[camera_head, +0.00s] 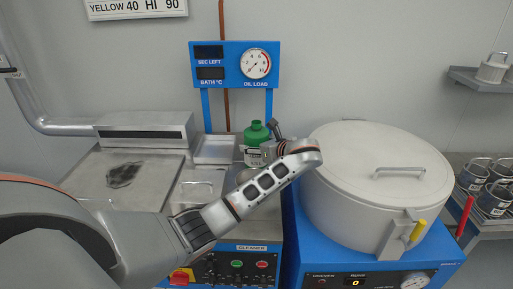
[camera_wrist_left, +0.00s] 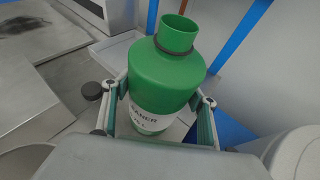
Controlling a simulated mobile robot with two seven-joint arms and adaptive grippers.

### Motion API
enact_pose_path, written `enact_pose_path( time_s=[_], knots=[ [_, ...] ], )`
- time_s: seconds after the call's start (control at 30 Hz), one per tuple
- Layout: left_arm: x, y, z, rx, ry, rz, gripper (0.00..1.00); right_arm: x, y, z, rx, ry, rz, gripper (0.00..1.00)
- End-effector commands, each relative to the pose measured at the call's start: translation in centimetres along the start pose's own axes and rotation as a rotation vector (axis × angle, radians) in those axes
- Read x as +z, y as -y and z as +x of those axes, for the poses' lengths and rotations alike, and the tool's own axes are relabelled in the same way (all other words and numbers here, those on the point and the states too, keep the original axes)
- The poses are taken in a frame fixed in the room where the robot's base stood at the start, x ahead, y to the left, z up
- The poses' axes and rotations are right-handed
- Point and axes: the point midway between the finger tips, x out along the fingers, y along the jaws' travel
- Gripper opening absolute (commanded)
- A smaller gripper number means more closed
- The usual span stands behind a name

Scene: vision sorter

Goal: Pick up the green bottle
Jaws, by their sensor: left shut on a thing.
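The green bottle (camera_head: 256,132) has a wide open neck and a white label lettered in black. In the left wrist view the bottle (camera_wrist_left: 166,78) stands between the two fingers of my left gripper (camera_wrist_left: 158,112), which is shut on its body. In the head view my left arm reaches in from the left, and its wrist hides most of the gripper (camera_head: 268,150) and the lower bottle. I cannot tell whether the bottle's base touches the surface below. My right gripper is not in view.
A large lidded drum (camera_head: 350,165) stands close on the right on a blue base. A blue gauge panel (camera_head: 224,79) rises behind the bottle. A metal worktop (camera_head: 88,182) with a dark stain lies left.

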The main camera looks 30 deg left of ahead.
Motion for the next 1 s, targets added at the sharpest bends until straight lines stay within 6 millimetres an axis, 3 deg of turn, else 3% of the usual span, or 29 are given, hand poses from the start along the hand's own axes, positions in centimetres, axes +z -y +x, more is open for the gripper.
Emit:
enact_pose_path(
  time_s=[0.47,1.0],
  knots=[
    [1.6,0.1,-0.6,-0.001,0.003,-0.003,0.09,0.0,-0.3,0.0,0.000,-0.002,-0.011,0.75],
    [6.2,0.0,-2.5,-0.001,0.004,-0.005,0.09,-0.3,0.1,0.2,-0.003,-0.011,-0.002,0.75]
  ],
)
